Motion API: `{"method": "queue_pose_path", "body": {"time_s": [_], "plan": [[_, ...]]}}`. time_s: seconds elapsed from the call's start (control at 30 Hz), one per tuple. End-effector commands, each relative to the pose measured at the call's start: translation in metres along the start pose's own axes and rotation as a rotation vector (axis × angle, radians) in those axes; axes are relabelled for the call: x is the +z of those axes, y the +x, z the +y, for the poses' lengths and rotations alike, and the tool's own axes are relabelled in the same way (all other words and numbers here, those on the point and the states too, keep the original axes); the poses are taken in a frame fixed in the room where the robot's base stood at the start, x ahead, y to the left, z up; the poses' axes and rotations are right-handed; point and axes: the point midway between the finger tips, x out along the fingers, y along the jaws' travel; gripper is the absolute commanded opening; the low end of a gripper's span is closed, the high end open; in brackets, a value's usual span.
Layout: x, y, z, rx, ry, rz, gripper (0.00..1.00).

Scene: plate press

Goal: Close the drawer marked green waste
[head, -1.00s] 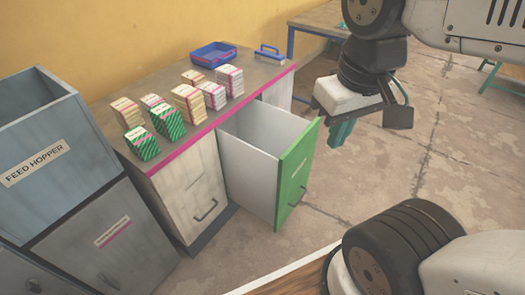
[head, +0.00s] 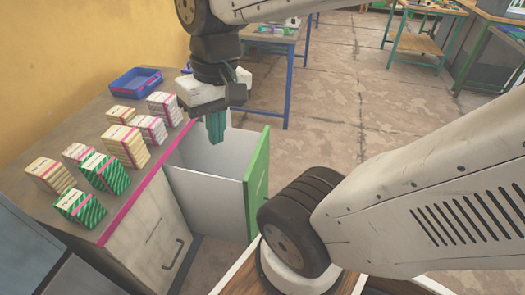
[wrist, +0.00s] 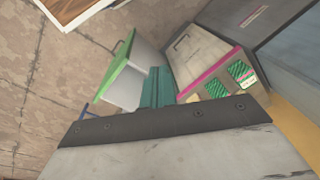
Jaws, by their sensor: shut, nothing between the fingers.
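The drawer with the green front (head: 257,180) stands pulled out of the cabinet, and its pale inside is bare where I can see it. Its label cannot be read from here. The green front also shows in the wrist view (wrist: 116,64). My gripper (head: 216,138) points down with its teal fingers shut and empty. In the head view it appears over the open drawer, near the countertop's pink edge; its exact height is hard to tell. In the wrist view the fingers (wrist: 157,88) overlap the drawer's inside.
The cabinet top (head: 85,130) carries several banded stacks, including green striped bundles (head: 105,174), and a blue tray (head: 134,82). A closed drawer with a dark handle (head: 173,254) is beside the open one. Concrete floor (head: 310,125) is clear beyond the green front.

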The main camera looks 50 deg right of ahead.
Motion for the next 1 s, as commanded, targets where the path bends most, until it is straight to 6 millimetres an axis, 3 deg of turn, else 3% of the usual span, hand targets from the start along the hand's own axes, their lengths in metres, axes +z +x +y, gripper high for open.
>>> {"method": "queue_pose_path", "body": {"time_s": [0.17,0.27,0.37,0.5,0.67,0.8,0.9,1.0], "plan": [[-0.050,0.030,0.023,-0.153,0.380,-0.097,0.00],[-0.078,0.049,0.047,-0.245,0.609,-0.133,0.00],[-0.102,0.071,0.081,-0.338,0.851,-0.160,0.00],[-0.124,0.106,0.144,-0.467,1.201,-0.183,0.00],[-0.128,0.155,0.228,-0.616,1.615,-0.198,0.00],[-0.110,0.200,0.297,-0.735,1.950,-0.203,0.00],[-0.092,0.228,0.334,-0.802,2.140,-0.203,0.00],[-0.076,0.248,0.358,-0.849,2.273,-0.203,0.00]]}}
